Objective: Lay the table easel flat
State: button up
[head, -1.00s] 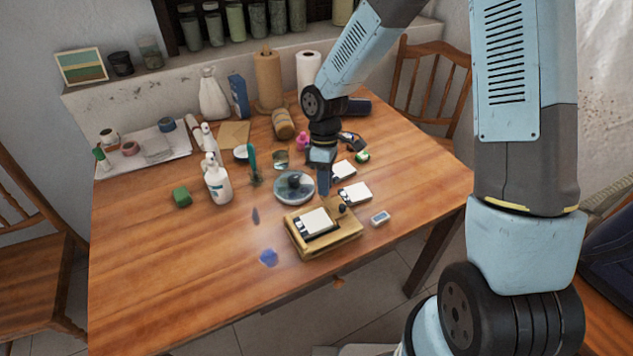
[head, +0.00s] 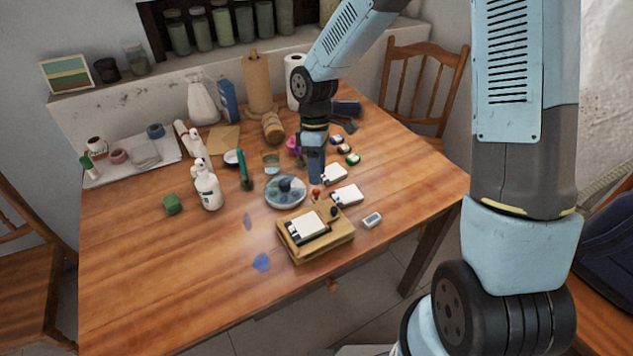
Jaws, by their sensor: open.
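The table easel (head: 343,244) is a low wooden box near the front edge of the table, with a white panel (head: 308,226) on its top. The panel looks nearly flat, but its exact tilt is hard to tell. A small dark knob shows at the easel's right side. My gripper (head: 316,180) points down just behind the easel, apart from it as far as I can see. It is open and holds nothing visible; its fingers are small and seen edge-on. A small red thing (head: 316,192) shows just below the fingertips.
A round palette dish (head: 284,203) stands left of my gripper. White cards (head: 347,195) and a small grey block (head: 372,220) lie to the right. The table's front left is mostly clear.

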jog(key=v, duration=0.9)
jog(key=s+d+r+m+t, duration=0.2)
jog(key=s+d+r+m, duration=0.15)
jog(key=d+r, duration=0.35)
jog(key=s+d+r+m+t, duration=0.3)
jog(key=d+r+m, duration=0.2)
jog(key=d+r, duration=0.2)
jog(key=s+d+r+m+t, duration=0.4)
jog(key=s+d+r+m, duration=0.2)
jog(key=s+d, duration=0.4)
jog(key=shift+s+m, duration=0.55)
jog(key=shift+s, duration=0.4)
jog(key=shift+r, duration=0.15)
dwell(0.6)
